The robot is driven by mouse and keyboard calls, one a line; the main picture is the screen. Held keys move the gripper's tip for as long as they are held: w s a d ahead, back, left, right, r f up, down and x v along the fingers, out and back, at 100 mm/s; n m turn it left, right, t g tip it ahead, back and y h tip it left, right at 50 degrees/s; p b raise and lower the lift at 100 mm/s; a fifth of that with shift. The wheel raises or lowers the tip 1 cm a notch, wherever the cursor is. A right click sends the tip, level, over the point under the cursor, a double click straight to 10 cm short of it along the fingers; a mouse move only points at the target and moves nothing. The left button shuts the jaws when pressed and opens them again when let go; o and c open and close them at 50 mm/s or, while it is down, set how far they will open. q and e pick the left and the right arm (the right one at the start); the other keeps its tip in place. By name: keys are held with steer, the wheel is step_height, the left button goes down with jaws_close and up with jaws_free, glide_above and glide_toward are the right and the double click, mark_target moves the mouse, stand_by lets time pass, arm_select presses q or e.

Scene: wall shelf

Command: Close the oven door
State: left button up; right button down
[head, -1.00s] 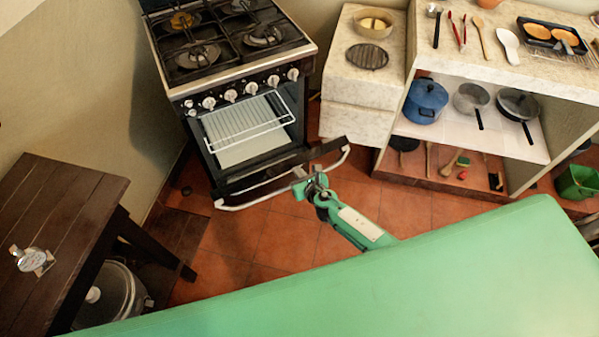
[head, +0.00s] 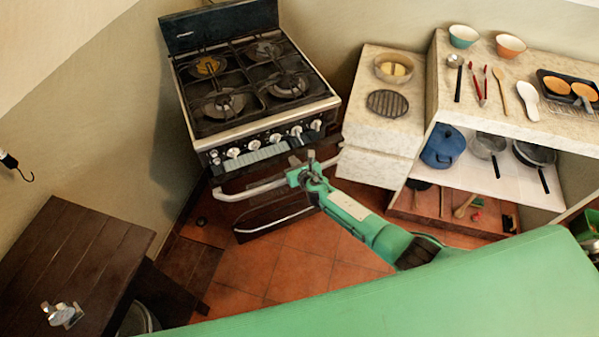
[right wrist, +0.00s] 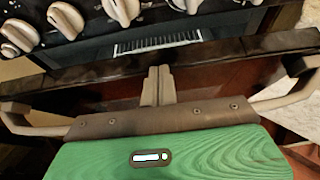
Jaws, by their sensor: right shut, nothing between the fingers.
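The oven (head: 255,100) stands against the back wall in the head view. Its dark door is tilted up close to the front, leaving a narrow gap in which a strip of pale rack (head: 264,153) shows. The rack also shows in the right wrist view (right wrist: 158,43). The pale door handle (head: 248,191) runs across the front, partly hidden by my gripper. My right gripper (head: 299,165) is shut and empty, at the outer face of the door near its top edge. In the right wrist view its fingers (right wrist: 158,86) reach the door's upper edge (right wrist: 100,72). My left gripper is not in view.
A drawer (head: 272,220) with its own handle lies below the oven door. A stone counter (head: 372,132) stands right of the oven, with pots on a shelf. A dark wooden table (head: 75,260) is at the left. Tiled floor (head: 310,245) is clear before the oven.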

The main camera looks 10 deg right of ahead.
mark_target(291, 154)
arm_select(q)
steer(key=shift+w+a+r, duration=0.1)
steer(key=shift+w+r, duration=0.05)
arm_select(e)
steer(key=shift+w+a+r, duration=0.15)
steer(key=shift+w, duration=0.6)
steer(key=shift+w+a+r, duration=0.1)
steer(key=shift+w, duration=0.65)
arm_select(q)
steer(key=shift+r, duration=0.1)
arm_select(e)
steer(key=shift+r, duration=0.15)
